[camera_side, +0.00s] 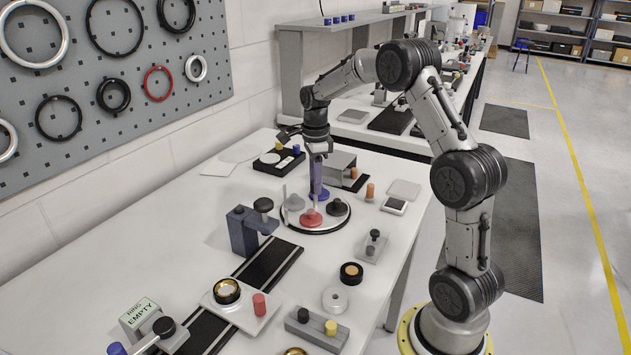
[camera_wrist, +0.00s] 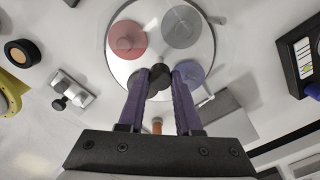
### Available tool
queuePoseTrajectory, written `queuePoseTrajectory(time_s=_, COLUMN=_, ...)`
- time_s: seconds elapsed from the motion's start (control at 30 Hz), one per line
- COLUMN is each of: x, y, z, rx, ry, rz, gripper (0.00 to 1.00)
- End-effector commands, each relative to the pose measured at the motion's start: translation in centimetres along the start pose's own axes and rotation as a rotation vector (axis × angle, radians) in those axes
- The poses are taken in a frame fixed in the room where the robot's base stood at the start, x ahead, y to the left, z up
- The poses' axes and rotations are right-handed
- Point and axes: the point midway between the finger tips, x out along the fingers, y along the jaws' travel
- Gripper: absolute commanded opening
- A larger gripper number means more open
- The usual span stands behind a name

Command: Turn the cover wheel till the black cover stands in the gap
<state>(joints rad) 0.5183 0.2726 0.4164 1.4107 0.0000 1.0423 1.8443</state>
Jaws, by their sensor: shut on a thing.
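The cover wheel (camera_side: 325,226) is a pale round disc with a dark rim, and it also shows in the wrist view (camera_wrist: 155,20). The black cover (camera_side: 338,207) sits at its right in the side view. The red cover (camera_side: 311,218) is in front, the grey cover (camera_wrist: 182,27) at left, and the blue cover (camera_wrist: 192,74) at the back. Thin pale posts (camera_side: 285,194) rise at the wheel; I cannot tell which opening is the gap.
A grey box (camera_side: 340,163) stands close behind the wheel. An orange peg (camera_side: 370,191) and small scale (camera_side: 394,206) are to its right. A grey knob block (camera_side: 373,246) stands at front right.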

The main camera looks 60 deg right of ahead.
Motion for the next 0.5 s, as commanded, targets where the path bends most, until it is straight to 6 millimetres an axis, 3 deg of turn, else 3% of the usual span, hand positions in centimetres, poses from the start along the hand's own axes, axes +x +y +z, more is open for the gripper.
queuePoseTrajectory(time_s=0.23, x=-0.12, y=-0.02, z=0.01, rx=0.217, ry=-0.001, rz=-0.002, gripper=0.00)
queuePoseTrajectory(time_s=0.5, x=-0.13, y=-0.02, z=0.01, rx=0.270, ry=-0.001, rz=-0.002, gripper=0.00)
